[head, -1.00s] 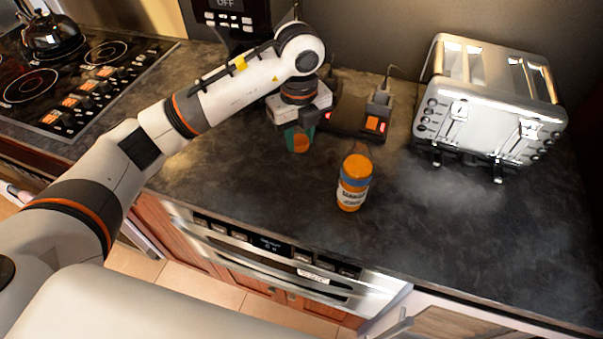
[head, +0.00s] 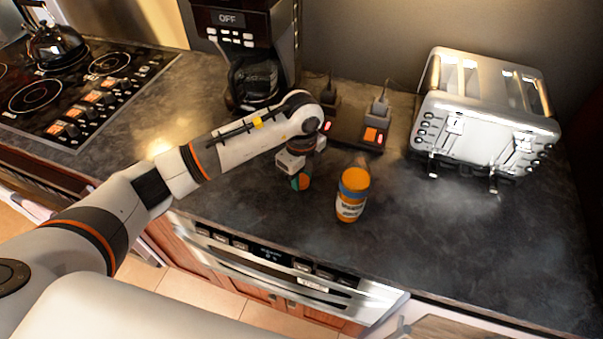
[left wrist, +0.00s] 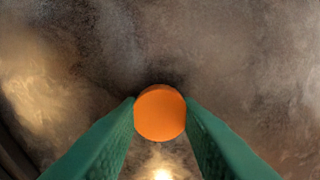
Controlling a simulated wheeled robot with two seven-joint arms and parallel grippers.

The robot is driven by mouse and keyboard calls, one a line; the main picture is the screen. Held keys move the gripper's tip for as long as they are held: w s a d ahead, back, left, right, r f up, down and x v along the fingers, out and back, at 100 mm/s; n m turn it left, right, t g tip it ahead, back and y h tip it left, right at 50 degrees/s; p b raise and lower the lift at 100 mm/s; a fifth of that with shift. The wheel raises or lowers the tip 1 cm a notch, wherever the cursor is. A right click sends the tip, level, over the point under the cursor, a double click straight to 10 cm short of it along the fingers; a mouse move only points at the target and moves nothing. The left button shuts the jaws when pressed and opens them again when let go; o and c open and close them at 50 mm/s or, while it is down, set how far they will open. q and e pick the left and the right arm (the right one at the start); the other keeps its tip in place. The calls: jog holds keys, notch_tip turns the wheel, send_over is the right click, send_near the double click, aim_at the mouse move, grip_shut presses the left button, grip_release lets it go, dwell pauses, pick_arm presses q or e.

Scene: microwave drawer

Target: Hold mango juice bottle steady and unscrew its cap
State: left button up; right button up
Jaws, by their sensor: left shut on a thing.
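The mango juice bottle (head: 351,207) stands upright on the dark counter, with an orange top, a blue band and a white label. I cannot tell whether its orange top is a cap. My left gripper (head: 300,181) is left of the bottle, apart from it, pointing down over the counter. In the left wrist view its green fingers (left wrist: 160,120) are shut on a round orange thing (left wrist: 159,113) that looks like a cap. The bottle does not show in that view. My right gripper is not in view.
A silver toaster (head: 485,120) stands at the right. A coffee maker (head: 252,45) and a power strip (head: 360,132) are behind the gripper. A cooktop (head: 75,100) with a kettle (head: 55,42) is at the left. The counter right of the bottle is clear.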

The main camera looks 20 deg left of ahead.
aim_at(301, 179)
pick_arm(q)
jog(key=shift+f, duration=0.25)
jog(key=shift+f, duration=0.1)
jog(key=o, duration=1.1)
jog(key=shift+r+b, duration=1.5)
jog(key=shift+r, duration=4.65)
